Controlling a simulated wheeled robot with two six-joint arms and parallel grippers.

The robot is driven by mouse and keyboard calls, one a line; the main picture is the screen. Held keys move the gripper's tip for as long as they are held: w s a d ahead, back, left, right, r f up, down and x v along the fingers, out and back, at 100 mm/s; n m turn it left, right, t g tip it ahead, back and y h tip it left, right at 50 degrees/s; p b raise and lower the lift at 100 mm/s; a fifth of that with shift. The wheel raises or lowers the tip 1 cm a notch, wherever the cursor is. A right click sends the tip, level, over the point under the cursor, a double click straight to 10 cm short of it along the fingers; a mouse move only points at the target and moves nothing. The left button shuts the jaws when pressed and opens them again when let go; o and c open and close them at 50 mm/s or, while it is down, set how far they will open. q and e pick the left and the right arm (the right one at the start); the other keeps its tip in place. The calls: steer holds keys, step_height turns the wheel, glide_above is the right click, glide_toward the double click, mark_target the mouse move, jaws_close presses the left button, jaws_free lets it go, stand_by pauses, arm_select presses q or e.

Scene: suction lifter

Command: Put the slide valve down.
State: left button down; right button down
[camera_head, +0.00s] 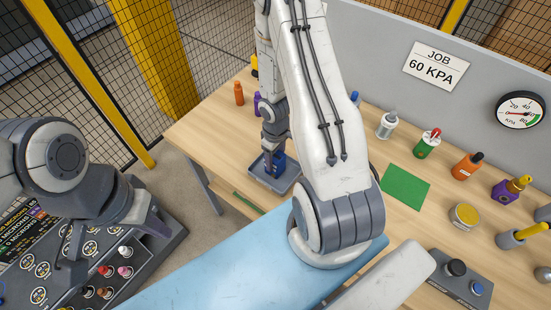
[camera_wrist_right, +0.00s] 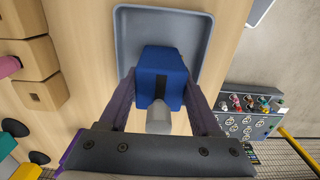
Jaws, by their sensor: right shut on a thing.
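The slide valve (camera_wrist_right: 162,75) is a blue block with a dark slot and a grey rounded end. My right gripper (camera_wrist_right: 158,92) is shut on it, with one finger on each side. In the head view the blue valve (camera_head: 275,163) shows below my right gripper (camera_head: 273,152), over the shallow grey tray (camera_head: 288,184). The tray (camera_wrist_right: 203,22) also lies behind the valve in the wrist view. I cannot tell whether the valve touches the tray floor. My left gripper (camera_head: 113,238) is at the left, its fingers apart and empty, above the dark panel.
The dark panel (camera_head: 170,240) holds several coloured knobs. A green mat (camera_head: 405,187) and several bottles, such as an orange one (camera_head: 467,166), stand on the wooden bench (camera_head: 225,125). A gauge (camera_head: 521,110) and a "JOB 60 KPA" sign (camera_head: 437,66) are on the back wall.

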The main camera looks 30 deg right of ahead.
steer(key=shift+f, duration=0.15)
steer(key=shift+c, duration=0.4)
jaws_free()
